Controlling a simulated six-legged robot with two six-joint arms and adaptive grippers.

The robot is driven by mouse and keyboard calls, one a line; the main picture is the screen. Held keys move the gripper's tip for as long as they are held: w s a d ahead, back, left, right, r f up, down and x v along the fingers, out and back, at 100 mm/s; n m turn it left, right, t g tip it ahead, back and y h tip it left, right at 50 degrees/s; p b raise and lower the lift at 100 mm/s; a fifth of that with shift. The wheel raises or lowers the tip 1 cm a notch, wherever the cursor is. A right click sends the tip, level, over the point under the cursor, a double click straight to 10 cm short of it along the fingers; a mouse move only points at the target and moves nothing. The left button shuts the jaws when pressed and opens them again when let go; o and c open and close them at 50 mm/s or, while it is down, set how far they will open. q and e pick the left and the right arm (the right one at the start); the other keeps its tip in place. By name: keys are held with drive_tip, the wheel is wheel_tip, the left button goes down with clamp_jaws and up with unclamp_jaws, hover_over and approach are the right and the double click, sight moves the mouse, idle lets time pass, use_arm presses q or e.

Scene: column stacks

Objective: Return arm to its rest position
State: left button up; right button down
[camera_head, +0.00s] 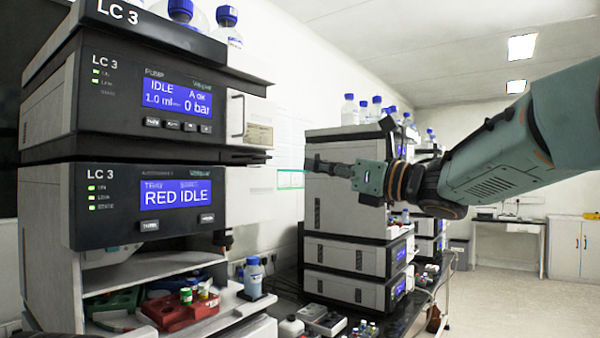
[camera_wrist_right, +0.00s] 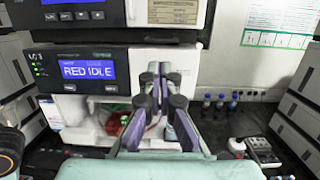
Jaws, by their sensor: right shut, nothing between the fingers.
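My right arm (camera_head: 500,160) comes in from the right in the head view and is held raised. In the wrist view the closed fingers of the right gripper (camera_wrist_right: 161,70) point at the stack's lower front, beside the blue "RED IDLE" display (camera_wrist_right: 82,71). I cannot tell the exact gap to the stack. My left gripper is not in view.
The LC 3 stack (camera_head: 45,210) stands at the left, with bottles on top. Another instrument stack (camera_head: 345,256) stands behind my right gripper. Open floor (camera_head: 520,300) lies at the right.

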drive_tip(key=v, duration=0.3)
drive_tip(key=shift+w+d+f+b, duration=0.1)
drive_tip(key=shift+f+b, duration=0.05)
drive_tip(key=shift+b, duration=0.15)
